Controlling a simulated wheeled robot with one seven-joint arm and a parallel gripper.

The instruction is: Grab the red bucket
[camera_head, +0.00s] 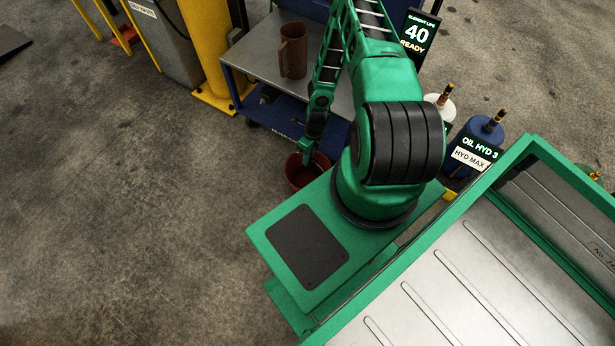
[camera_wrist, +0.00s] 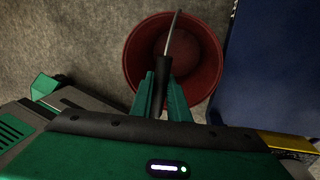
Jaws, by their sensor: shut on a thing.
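The red bucket (camera_head: 300,177) is beside the blue cart in the head view, partly hidden by my green deck. In the wrist view I look down into the open, empty-looking bucket (camera_wrist: 200,62). Its thin metal handle, with a dark grip, stands up across the opening. My gripper (camera_wrist: 163,88) is shut on the dark grip of the handle; it also shows above the bucket in the head view (camera_head: 308,156). I cannot tell whether the bucket rests on the floor or hangs just above it.
The blue cart (camera_head: 270,118) stands close to the bucket and carries a brown jug (camera_head: 293,51) on its grey top. A yellow post (camera_head: 206,45) is behind at the left. Blue oil container (camera_head: 478,135) stands at the right. The concrete floor at the left is clear.

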